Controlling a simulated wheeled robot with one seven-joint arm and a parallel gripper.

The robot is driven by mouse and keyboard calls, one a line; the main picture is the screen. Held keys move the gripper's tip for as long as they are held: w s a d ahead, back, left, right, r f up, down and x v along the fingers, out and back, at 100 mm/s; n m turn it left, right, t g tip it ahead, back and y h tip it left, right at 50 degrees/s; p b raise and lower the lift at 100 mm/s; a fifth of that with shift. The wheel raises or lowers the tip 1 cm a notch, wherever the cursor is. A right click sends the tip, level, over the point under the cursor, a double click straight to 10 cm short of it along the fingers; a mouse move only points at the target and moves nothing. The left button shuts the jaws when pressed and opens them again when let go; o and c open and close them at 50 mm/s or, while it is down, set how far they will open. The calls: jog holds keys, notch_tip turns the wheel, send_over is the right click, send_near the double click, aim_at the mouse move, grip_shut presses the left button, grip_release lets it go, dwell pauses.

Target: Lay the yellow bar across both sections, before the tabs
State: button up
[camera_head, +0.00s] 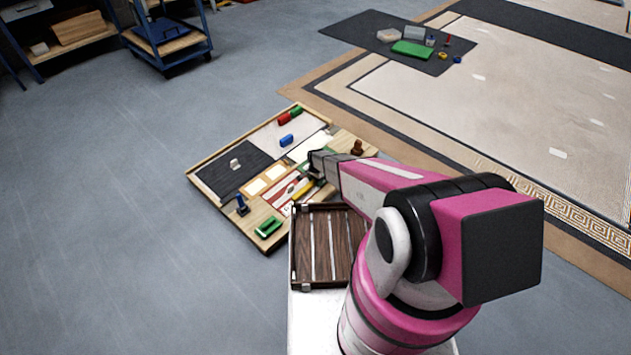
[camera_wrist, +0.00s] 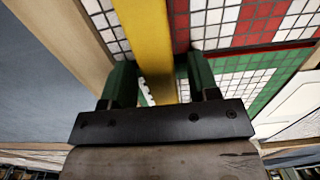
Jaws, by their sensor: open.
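The yellow bar (camera_head: 303,189) lies over the mosaic sections on the wooden work board (camera_head: 205,166). In the wrist view the yellow bar (camera_wrist: 155,45) runs lengthwise between the two green fingers of my gripper (camera_wrist: 160,72). The fingers are apart, with narrow gaps showing beside the bar. A red-and-white mosaic section (camera_wrist: 235,22) and a green-and-white section (camera_wrist: 240,78) meet at a seam right of the bar. White tiles also show left of it. In the head view my gripper (camera_head: 318,168) is low over the board and partly hides the sections. I cannot make out the tabs.
A dark slatted tray (camera_head: 320,245) stands in front of the board. Red (camera_head: 284,118), green (camera_head: 296,111) and blue (camera_head: 286,140) blocks, a brown knobbed piece (camera_head: 356,147), a dark blue upright piece (camera_head: 242,206) and a green piece (camera_head: 268,227) sit on the board.

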notch_tip(320, 180, up, 12)
jog(key=r, duration=0.1)
jog(key=s+d+r+n, duration=0.3)
jog(key=s+d+r, duration=0.2)
jog(key=s+r, duration=0.3)
jog(key=s+d+r+n, duration=0.3)
jog(key=s+r, duration=0.6)
jog(key=r, duration=0.7)
jog(key=s+d+r+n, duration=0.3)
jog(key=s+d+r, duration=0.4)
jog(key=r, duration=0.4)
jog(key=shift+s+r, duration=0.4)
jog(key=shift+s, duration=0.5)
